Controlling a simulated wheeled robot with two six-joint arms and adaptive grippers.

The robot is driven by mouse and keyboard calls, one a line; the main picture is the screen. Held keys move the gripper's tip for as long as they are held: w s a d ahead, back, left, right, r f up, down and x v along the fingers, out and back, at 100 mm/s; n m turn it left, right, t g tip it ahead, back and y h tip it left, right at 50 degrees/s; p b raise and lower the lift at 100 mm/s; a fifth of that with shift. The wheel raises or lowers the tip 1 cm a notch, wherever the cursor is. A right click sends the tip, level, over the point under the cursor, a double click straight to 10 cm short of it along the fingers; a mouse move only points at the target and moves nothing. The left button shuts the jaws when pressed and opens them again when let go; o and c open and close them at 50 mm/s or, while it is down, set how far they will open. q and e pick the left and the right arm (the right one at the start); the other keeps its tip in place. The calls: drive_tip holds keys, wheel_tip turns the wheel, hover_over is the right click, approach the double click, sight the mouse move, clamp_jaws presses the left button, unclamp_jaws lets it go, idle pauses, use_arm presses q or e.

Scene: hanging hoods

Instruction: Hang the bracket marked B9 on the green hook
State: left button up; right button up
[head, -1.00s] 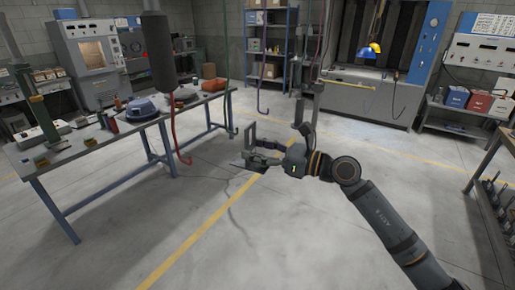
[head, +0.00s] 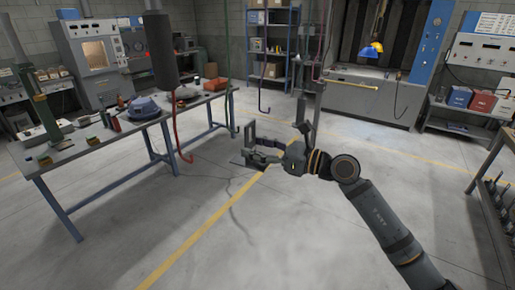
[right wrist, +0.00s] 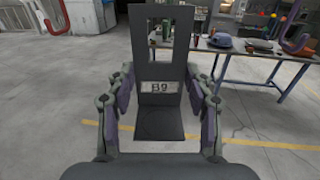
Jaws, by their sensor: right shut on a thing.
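My right gripper (head: 262,153) is shut on a dark bracket (head: 249,133), held in the air over the floor. In the right wrist view the bracket (right wrist: 159,110) stands between the two fingers (right wrist: 159,118). Its pale label reads B9, and a square opening shows in its upper plate. A thin green hook (head: 229,128) hangs left of the bracket, in front of the table's right end in the head view, apart from it. Its lower curve is small and hard to make out. My left gripper is out of view.
A red hook (head: 177,135) hangs in front of the blue-legged table (head: 85,146). A purple hook (head: 263,103) hangs behind the bracket. A dark cylinder (head: 160,52) hangs at upper left. The floor below the gripper is clear.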

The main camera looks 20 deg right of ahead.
drive_tip(key=shift+w+a+r, duration=0.1)
drive_tip(key=shift+w+a+p, duration=0.3)
drive_tip(key=shift+w, duration=0.1)
drive_tip(key=shift+w+a, duration=0.4)
drive_tip(key=shift+p+x, duration=0.3)
drive_tip(key=shift+x, duration=1.2)
drive_tip(key=shift+w+d+f+b, duration=0.1)
drive_tip(key=shift+f+b, duration=0.55)
drive_tip(key=shift+f, duration=0.1)
drive_tip(key=shift+w+d+f+b, duration=0.1)
drive_tip(key=shift+f+b, duration=0.5)
drive_tip(key=shift+f, duration=0.1)
